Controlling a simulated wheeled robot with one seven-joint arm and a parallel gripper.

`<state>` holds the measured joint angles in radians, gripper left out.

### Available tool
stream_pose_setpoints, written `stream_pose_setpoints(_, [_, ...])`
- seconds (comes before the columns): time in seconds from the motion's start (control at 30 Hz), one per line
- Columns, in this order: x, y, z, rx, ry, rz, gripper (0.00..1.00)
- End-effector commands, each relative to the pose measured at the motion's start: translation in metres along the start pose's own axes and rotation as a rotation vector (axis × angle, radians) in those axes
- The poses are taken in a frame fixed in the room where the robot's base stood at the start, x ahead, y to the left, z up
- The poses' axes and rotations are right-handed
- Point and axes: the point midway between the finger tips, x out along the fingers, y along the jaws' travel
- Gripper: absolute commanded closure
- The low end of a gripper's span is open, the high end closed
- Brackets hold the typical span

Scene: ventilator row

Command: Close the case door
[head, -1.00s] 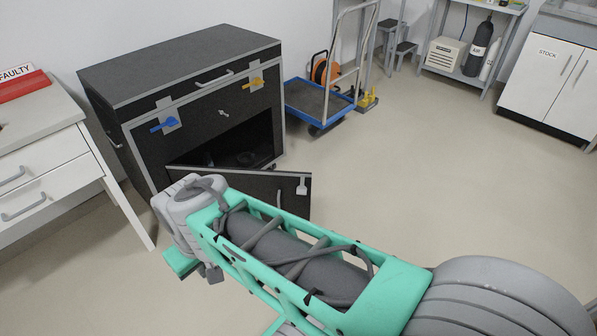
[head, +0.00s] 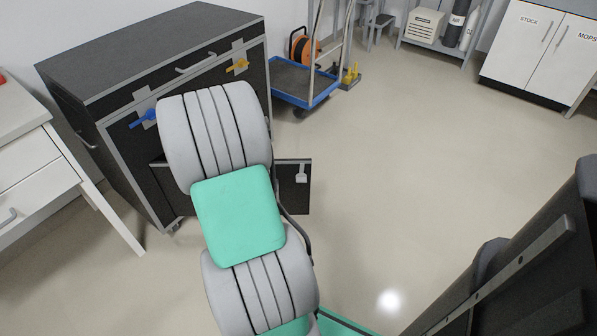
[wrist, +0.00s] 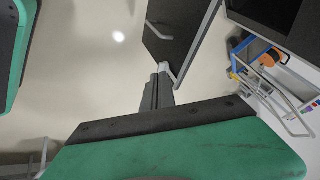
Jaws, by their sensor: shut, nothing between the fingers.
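The case (head: 150,45) is a large black box with grey edges at the left of the head view. Its lower door (head: 290,190) stands open, swung out from the front, with a pale latch (head: 301,173) near its free edge. My arm hides much of the door and the opening. In the wrist view the dark door (wrist: 176,35) with its grey edge lies just beyond my gripper (wrist: 160,82). My gripper is shut and empty, its tips close to the door's edge; I cannot tell whether they touch. The head view does not show my gripper.
A white drawer desk (head: 40,165) is at the left. White cupboards (head: 540,50) stand at the back right. The floor between is clear.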

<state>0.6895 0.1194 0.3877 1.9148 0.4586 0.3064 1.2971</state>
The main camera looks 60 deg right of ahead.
Motion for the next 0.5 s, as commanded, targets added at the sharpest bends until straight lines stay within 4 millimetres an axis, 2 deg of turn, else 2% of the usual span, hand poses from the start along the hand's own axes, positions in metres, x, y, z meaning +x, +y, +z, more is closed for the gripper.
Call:
stream_pose_setpoints(0.03, [0.028, 0.009, -0.023, 0.119, 0.05, 0.018, 1.0])
stream_pose_setpoints(0.13, [0.052, 0.017, -0.05, 0.258, 0.109, 0.022, 1.0])
stream_pose_setpoints(0.27, [0.067, 0.02, -0.055, 0.287, 0.121, 0.021, 1.0])
stream_pose_setpoints(0.5, [0.117, 0.023, -0.06, 0.286, 0.119, 0.024, 1.0])
